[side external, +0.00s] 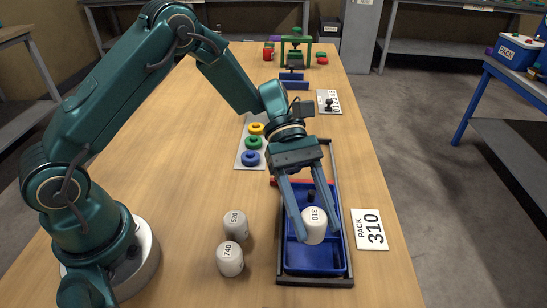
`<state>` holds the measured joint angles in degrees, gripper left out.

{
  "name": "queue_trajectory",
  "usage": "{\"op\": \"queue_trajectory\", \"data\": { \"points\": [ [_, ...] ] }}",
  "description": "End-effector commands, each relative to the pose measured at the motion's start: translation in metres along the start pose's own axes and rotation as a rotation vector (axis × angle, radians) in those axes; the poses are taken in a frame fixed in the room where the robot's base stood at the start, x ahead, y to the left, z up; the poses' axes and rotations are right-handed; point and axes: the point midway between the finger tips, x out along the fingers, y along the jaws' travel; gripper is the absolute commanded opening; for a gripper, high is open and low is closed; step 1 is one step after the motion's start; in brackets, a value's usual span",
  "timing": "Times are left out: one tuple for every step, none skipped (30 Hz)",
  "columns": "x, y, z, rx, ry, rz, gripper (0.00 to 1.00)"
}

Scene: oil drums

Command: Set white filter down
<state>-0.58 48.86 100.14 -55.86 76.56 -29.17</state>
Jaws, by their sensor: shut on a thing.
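My gripper (303,237) is shut on a white filter (314,227) marked 310. The filter is between the fingertips, over the blue tray (325,263) in its dark frame. I cannot tell whether it touches the tray floor. A white card (369,230) reading PACK 310 lies right of the tray. A small dark piece shows in the tray between my fingers.
A white board (245,160) with yellow, green and blue rings lies behind the tray. A stamp stands on a numbered card (329,104), and a green press (296,48) stands at the far end.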

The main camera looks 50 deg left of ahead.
Motion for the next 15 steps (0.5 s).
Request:
{"op": "queue_trajectory", "data": {
  "points": [
    [0.008,0.001,0.0,0.001,-0.002,-0.005,0.0],
    [0.011,0.002,0.0,0.001,-0.001,-0.003,0.0],
    [0.014,0.003,-0.001,0.001,-0.001,-0.002,0.0],
    [0.015,0.003,-0.001,0.001,-0.001,-0.002,0.0],
    [0.017,0.003,-0.001,0.001,-0.001,-0.002,0.0],
    [0.018,0.004,-0.003,-0.001,-0.001,-0.002,0.0],
    [0.02,0.004,-0.006,-0.002,-0.001,-0.001,0.0],
    [0.022,0.004,-0.01,-0.003,-0.001,-0.001,0.0],
    [0.025,0.004,-0.015,-0.004,-0.002,-0.001,0.0],
    [0.027,0.003,-0.019,-0.004,-0.002,-0.002,0.0],
    [0.029,0.003,-0.023,-0.004,-0.002,-0.002,0.0],
    [0.032,0.004,-0.028,-0.003,-0.002,-0.001,0.0],
    [0.033,0.004,-0.031,-0.002,-0.001,-0.001,0.0],
    [0.034,0.004,-0.033,-0.001,-0.001,-0.001,0.0],
    [0.035,0.004,-0.035,0.001,0.0,0.0,0.0]
  ]
}}
